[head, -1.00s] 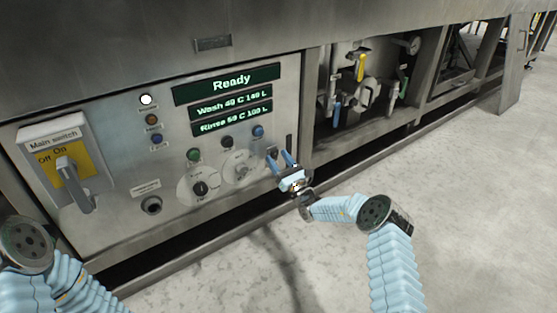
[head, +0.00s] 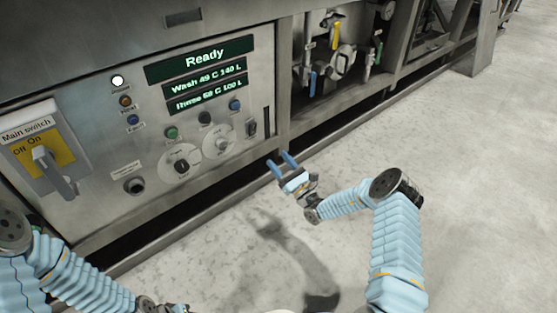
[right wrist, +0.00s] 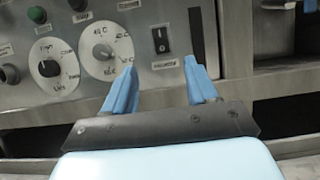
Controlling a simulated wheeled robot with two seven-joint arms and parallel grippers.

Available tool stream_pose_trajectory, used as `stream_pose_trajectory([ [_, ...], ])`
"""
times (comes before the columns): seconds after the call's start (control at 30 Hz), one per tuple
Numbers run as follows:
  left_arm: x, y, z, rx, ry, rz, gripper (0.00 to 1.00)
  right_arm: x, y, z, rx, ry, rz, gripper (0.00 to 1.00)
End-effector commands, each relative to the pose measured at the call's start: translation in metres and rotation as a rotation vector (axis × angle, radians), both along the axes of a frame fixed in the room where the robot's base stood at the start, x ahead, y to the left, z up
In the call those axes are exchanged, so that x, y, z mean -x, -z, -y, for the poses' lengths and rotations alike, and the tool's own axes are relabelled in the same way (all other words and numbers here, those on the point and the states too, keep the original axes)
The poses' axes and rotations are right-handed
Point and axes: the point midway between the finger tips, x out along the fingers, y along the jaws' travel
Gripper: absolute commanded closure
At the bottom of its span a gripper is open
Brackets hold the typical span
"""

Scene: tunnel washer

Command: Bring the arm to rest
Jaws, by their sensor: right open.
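My right gripper (head: 281,163) is open and empty, in front of the lower right part of the control panel (head: 100,165) and apart from it. In the right wrist view its two blue fingers (right wrist: 163,82) stand apart with nothing between them. Beyond them a black rocker switch (right wrist: 160,40) and a white dial (right wrist: 106,49) show on the panel. My left arm comes in at the lower left of the head view; its gripper fingers do not show.
The panel carries a display (head: 205,60) reading "Ready", several buttons and a main switch (head: 55,170) with a grey handle. An open bay with pipes and valves (head: 340,60) lies to the right. The concrete floor (head: 450,180) at the right is clear.

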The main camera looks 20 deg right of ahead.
Motion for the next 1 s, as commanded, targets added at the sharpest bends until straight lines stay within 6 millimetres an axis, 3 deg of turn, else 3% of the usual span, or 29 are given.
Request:
stream_pose_trajectory([
  [0.27,0.0,0.0,0.0,0.0,0.0,0.0,0.57,0.0,0.0,-0.003,0.004,-0.009,-0.004,0.43],
  [0.37,0.0,0.0,0.0,0.0,0.0,0.0,0.57,0.005,0.005,-0.026,0.041,-0.081,-0.033,0.43],
  [0.47,0.0,0.0,0.0,0.0,0.0,0.0,0.57,0.024,0.019,-0.077,0.139,-0.251,-0.101,0.43],
  [0.57,0.0,0.0,0.0,0.0,0.0,0.0,0.57,0.067,0.045,-0.142,0.309,-0.495,-0.192,0.43],
  [0.6,0.0,0.0,0.0,0.0,0.0,0.0,0.57,0.091,0.057,-0.166,0.396,-0.6,-0.227,0.43],
  [0.67,0.0,0.0,0.0,0.0,0.0,0.0,0.57,0.131,0.077,-0.194,0.541,-0.753,-0.27,0.43],
  [0.73,0.0,0.0,0.0,0.0,0.0,0.0,0.57,0.185,0.102,-0.214,0.736,-0.929,-0.306,0.43],
  [0.8,0.0,0.0,0.0,0.0,0.0,0.0,0.57,0.241,0.127,-0.219,0.968,-1.095,-0.311,0.43],
  [0.9,0.0,0.0,0.0,0.0,0.0,0.0,0.57,0.308,0.155,-0.199,1.353,-1.285,-0.245,0.43],
  [1.0,0.0,0.0,0.0,0.0,0.0,0.0,0.57,0.343,0.167,-0.172,1.689,-1.368,-0.094,0.43],
])
